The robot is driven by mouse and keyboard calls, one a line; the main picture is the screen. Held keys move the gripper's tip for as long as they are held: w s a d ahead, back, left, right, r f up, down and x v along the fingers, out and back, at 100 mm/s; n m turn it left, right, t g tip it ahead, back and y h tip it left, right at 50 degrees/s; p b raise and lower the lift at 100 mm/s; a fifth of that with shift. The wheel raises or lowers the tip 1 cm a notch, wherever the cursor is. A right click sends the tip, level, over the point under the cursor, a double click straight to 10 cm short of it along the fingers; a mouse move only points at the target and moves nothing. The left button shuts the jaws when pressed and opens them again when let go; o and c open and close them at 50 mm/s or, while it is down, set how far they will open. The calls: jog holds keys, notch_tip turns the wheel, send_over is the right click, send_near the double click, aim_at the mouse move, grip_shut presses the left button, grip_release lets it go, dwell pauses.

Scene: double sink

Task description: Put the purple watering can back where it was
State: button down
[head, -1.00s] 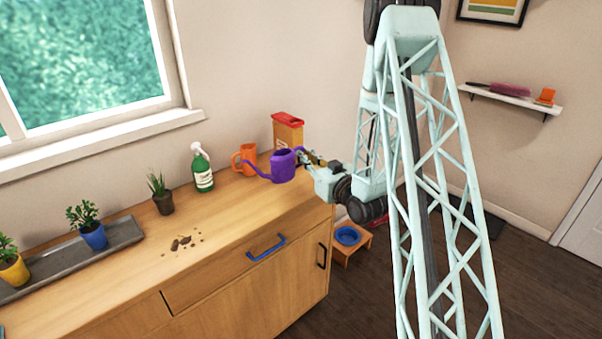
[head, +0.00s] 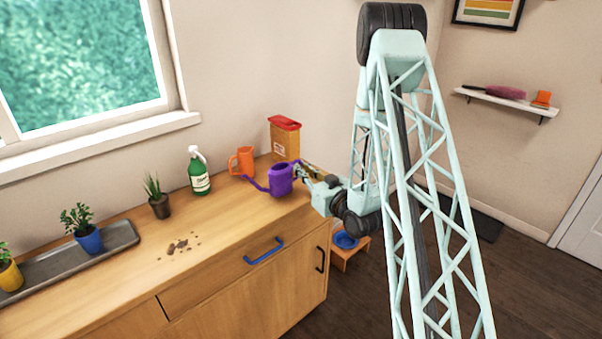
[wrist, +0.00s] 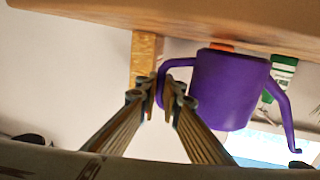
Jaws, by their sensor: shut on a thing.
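The purple watering can (head: 281,180) is upright at the right end of the wooden counter, its spout pointing left. My gripper (head: 303,172) comes from the right and is shut on the can's handle. The wrist view, which is upside down, shows the can (wrist: 228,90) beside my fingers (wrist: 158,103), with the handle between the fingertips. The can's base is at or just above the counter top; I cannot tell whether it touches.
An orange jug (head: 242,161) and an orange box with a red lid (head: 285,140) stand behind the can. A green spray bottle (head: 199,172) and a potted plant (head: 158,203) are to the left. Dirt crumbs (head: 178,246) lie on the counter (head: 222,228).

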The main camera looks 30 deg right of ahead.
jog(key=shift+f, duration=0.6)
jog(key=shift+f+b, duration=0.2)
jog(key=shift+b, duration=0.1)
jog(key=c, duration=2.8)
grip_release()
jog(key=shift+r, duration=0.2)
jog(key=shift+s+d+p, duration=0.2)
jog(key=shift+s+p, duration=0.2)
jog(key=shift+s, duration=2.6)
jog(key=shift+s+d+p, duration=0.15)
jog(key=shift+s+p, duration=0.2)
jog(key=shift+s, duration=2.65)
jog(key=shift+a+r, duration=0.1)
